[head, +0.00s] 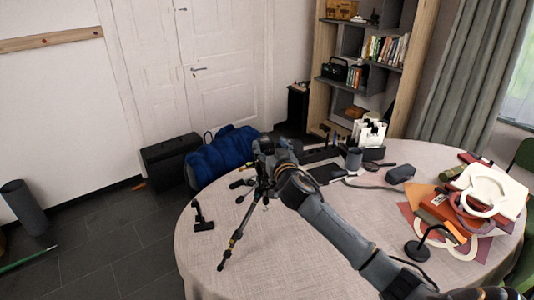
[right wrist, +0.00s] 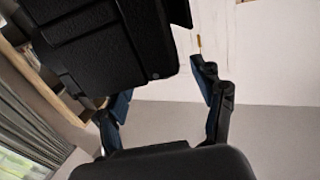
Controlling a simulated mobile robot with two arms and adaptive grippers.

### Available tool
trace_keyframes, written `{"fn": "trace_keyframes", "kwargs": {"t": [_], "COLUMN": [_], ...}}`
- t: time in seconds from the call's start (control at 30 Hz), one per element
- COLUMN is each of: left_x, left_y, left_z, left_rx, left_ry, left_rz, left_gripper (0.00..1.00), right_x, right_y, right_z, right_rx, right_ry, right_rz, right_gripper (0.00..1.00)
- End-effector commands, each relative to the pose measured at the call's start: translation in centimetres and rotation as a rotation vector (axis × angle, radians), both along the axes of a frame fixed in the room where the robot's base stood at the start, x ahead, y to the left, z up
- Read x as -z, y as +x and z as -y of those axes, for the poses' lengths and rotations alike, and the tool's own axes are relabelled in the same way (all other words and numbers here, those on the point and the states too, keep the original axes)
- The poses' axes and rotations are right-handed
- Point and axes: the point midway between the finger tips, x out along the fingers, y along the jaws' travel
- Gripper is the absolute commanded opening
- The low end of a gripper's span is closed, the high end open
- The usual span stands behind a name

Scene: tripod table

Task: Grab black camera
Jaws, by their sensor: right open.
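The black camera (head: 264,147) sits on top of a black tripod (head: 236,236) that stands on the round table (head: 300,262). My right gripper (head: 277,160) is at the camera, its arm coming in from the lower right and hiding part of it. In the right wrist view the camera (right wrist: 95,45) is a large dark textured body, close up and cut by the frame. My right gripper (right wrist: 160,95) is open there, its two fingers apart, with the camera near the left finger. I cannot tell whether they touch. My left gripper is not in view.
A small black stand (head: 203,216) is on the table left of the tripod. The front left tabletop is clear.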

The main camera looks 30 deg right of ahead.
Motion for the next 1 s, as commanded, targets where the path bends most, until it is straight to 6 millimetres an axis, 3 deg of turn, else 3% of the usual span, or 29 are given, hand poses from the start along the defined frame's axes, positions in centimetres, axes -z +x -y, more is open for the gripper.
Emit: {"fn": "trace_keyframes", "kwargs": {"t": [0.2,0.53,0.87,1.0], "left_x": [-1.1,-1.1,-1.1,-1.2], "left_y": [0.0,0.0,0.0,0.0], "left_z": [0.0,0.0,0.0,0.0], "left_rx": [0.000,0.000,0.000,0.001], "left_ry": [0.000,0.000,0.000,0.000], "left_rz": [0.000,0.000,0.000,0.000], "left_gripper": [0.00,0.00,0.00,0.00], "right_x": [-0.1,0.1,0.1,-0.6], "right_y": [2.5,3.0,3.0,3.1], "right_z": [0.6,0.8,0.8,0.8], "right_rx": [0.000,-0.001,0.000,-0.002], "right_ry": [0.001,0.000,0.000,-0.004], "right_rz": [0.000,0.000,0.000,0.010], "right_gripper": [0.68,0.68,0.03,0.00]}}
